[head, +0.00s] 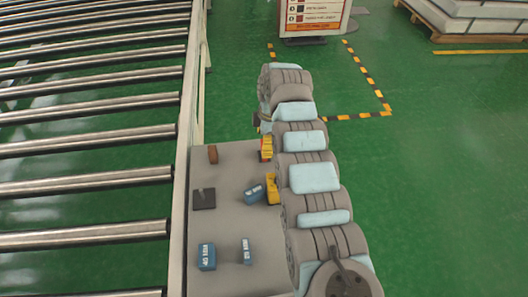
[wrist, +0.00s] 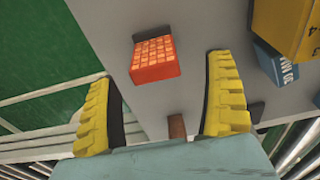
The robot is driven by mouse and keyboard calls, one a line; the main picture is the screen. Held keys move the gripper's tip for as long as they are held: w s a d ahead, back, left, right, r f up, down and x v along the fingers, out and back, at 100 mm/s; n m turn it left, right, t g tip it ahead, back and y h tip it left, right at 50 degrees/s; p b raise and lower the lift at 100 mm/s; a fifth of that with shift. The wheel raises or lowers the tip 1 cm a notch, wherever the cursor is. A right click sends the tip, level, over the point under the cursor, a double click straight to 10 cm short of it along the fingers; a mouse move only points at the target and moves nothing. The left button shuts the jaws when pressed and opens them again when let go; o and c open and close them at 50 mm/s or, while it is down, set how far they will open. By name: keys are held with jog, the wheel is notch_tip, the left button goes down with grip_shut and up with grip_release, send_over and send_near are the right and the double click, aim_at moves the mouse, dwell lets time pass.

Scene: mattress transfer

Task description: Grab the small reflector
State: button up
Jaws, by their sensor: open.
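The small reflector (wrist: 155,59) is an orange-red block with a grid pattern on its face and a dark side. It lies on the grey table top (wrist: 215,22), near the table's far edge. In the head view a red patch (head: 266,142), apparently the reflector, shows beside the arm. My gripper (wrist: 160,68) has yellow ribbed fingers, spread wide and empty. In the wrist view the reflector appears between and just beyond the fingertips, touching neither. In the head view the arm hides most of the gripper.
A yellow block (wrist: 287,24) and a blue block (wrist: 276,62) lie to the right of the reflector in the wrist view. A brown block (head: 212,154), a dark square piece (head: 204,199) and two more blue blocks (head: 206,257) (head: 247,251) lie on the table. A roller conveyor (head: 85,185) borders it.

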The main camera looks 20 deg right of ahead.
jog(key=f, duration=0.1)
jog(key=f+b, duration=0.1)
jog(key=f, duration=0.1)
jog(key=shift+w+a+f+b, duration=0.1)
jog(key=shift+w+f+b, duration=0.2)
jog(key=shift+f, duration=0.5)
jog(key=c, duration=1.3)
